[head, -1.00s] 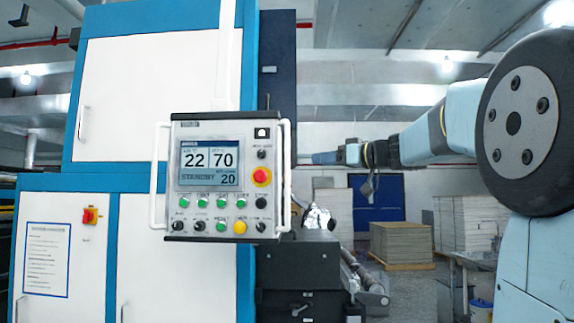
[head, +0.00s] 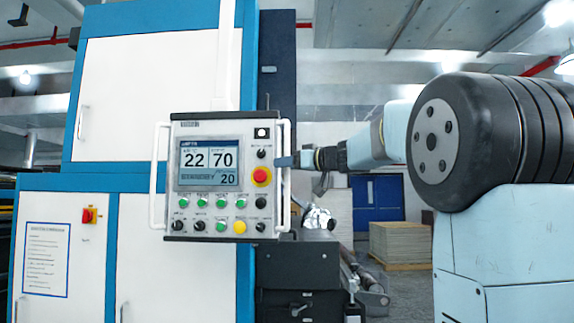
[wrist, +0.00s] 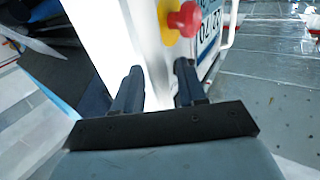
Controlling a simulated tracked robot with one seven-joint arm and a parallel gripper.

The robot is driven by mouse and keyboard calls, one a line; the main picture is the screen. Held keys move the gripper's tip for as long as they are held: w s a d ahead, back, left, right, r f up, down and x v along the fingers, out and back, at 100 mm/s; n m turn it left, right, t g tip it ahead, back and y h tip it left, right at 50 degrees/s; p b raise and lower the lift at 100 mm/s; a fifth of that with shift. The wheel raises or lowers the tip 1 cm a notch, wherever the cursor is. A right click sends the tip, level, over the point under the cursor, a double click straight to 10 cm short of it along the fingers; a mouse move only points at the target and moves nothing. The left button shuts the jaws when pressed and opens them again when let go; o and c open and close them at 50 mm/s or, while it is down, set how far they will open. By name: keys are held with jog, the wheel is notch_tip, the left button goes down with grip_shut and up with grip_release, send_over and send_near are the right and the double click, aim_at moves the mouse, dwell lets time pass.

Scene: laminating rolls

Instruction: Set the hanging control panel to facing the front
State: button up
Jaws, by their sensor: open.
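The hanging control panel (head: 218,125) is a grey box with a screen, buttons, a red emergency knob and white side handles. It hangs from a white post and faces the head camera nearly squarely. My gripper (head: 280,161) is at the panel's right side, level with the red knob, overlapping the right handle (head: 288,195) in that view. In the wrist view, my gripper (wrist: 157,76) has its fingers apart, with a white surface between and beyond them. Whether the fingers straddle the handle, or touch it, I cannot tell. The panel's screen (wrist: 207,35) shows beyond the right finger.
A blue and white machine cabinet (head: 150,90) stands behind the panel. Dark machine parts (head: 298,270) lie below it on the right. A pallet stack (head: 400,243) and a blue door (head: 378,205) are far back, with open floor before them.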

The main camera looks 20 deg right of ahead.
jog(key=shift+c, duration=0.5)
grip_shut()
